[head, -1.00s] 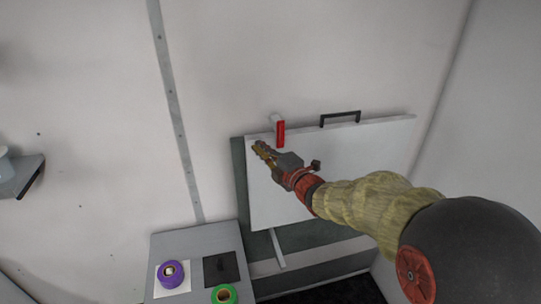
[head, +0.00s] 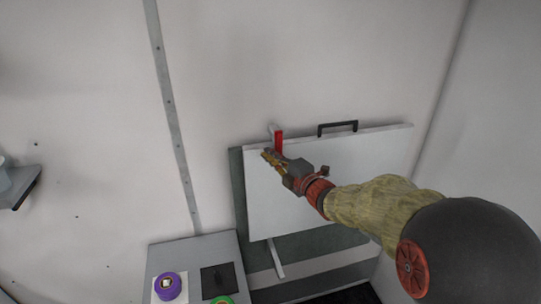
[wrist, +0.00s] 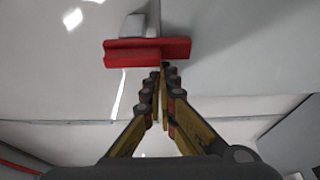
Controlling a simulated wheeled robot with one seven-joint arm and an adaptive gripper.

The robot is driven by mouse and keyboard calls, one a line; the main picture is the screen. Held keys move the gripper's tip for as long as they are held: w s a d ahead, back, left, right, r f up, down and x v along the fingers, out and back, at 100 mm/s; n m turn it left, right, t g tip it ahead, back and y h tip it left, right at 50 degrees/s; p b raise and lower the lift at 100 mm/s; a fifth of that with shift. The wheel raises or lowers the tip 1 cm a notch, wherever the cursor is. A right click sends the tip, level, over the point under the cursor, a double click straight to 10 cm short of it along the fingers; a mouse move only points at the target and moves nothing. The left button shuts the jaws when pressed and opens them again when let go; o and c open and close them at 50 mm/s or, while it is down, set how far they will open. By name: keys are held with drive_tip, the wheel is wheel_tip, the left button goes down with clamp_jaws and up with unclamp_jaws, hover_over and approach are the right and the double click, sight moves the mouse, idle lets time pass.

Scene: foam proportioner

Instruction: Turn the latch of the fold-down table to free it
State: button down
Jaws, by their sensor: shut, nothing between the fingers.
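The fold-down table (head: 335,185) is a pale panel folded up against the wall, with a black handle (head: 338,127) on its top edge. The red latch (head: 278,142) sits at the panel's top edge near its left end, long side upright in the head view. In the wrist view the red latch (wrist: 146,51) lies across the picture just beyond the fingertips. My gripper (head: 268,156) is shut and empty, its tips right by the latch's lower end. I cannot tell whether they touch it.
A grey shelf (head: 20,186) juts from the wall at far left. The wall around the latch is clear.

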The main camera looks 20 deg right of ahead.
sight(286, 147)
drive_tip(key=shift+d+f+n+g+b, duration=0.2)
drive_tip(key=shift+f+n+g+b, duration=0.1)
drive_tip(key=shift+n+b, duration=0.45)
drive_tip(key=d+n+h+b, duration=0.1)
drive_tip(key=n+b, duration=0.1)
drive_tip(key=n, duration=0.1)
drive_tip(key=d+n+g+h+b, duration=0.1)
drive_tip(key=d+n+b, duration=0.1)
drive_tip(key=n, duration=0.1)
drive_tip(key=d+n+g+h+b, duration=0.1)
drive_tip(key=n+h+b, duration=0.1)
drive_tip(key=n+b, duration=0.1)
drive_tip(key=shift+d+n, duration=0.4)
drive_tip(key=shift+n, duration=0.15)
drive_tip(key=shift+d+r+n+h, duration=0.25)
drive_tip(key=shift+d+n+h, duration=0.25)
drive_tip(key=shift+n+h, duration=0.25)
drive_tip(key=shift+d+r, duration=0.1)
drive_tip(key=shift+r, duration=0.2)
